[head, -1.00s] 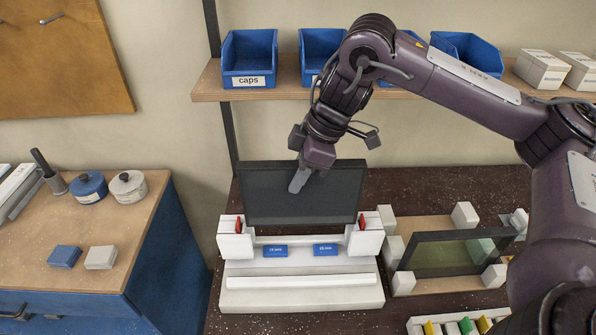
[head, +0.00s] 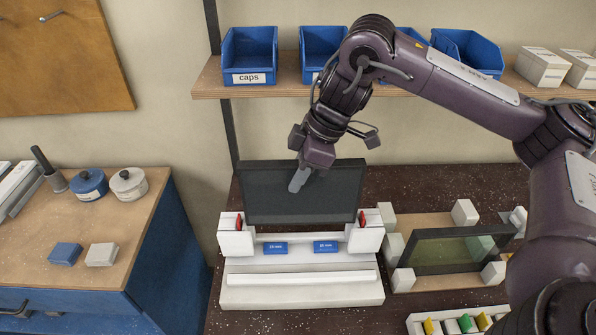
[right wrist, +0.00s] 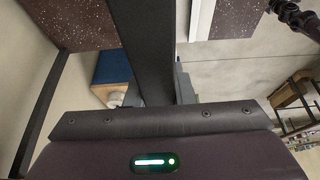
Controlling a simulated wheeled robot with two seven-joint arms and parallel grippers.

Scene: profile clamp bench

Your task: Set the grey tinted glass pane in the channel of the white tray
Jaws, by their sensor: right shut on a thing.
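The grey tinted glass pane (head: 270,198) is a dark framed sheet, upright above the back of the white tray (head: 300,291). My right gripper (head: 299,180) is shut on the pane near its upper middle. In the right wrist view a dark upright edge, which looks like the pane (right wrist: 148,50), rises from the jaws. The pane's lower edge is close to the white end blocks with red parts (head: 239,224); I cannot tell whether it sits in the channel. My left gripper is not in view.
A second, greenish pane in a dark frame (head: 455,250) leans in a holder with white blocks to the right. Blue bins (head: 249,56) stand on the shelf behind. A wooden side bench (head: 90,235) is at the left.

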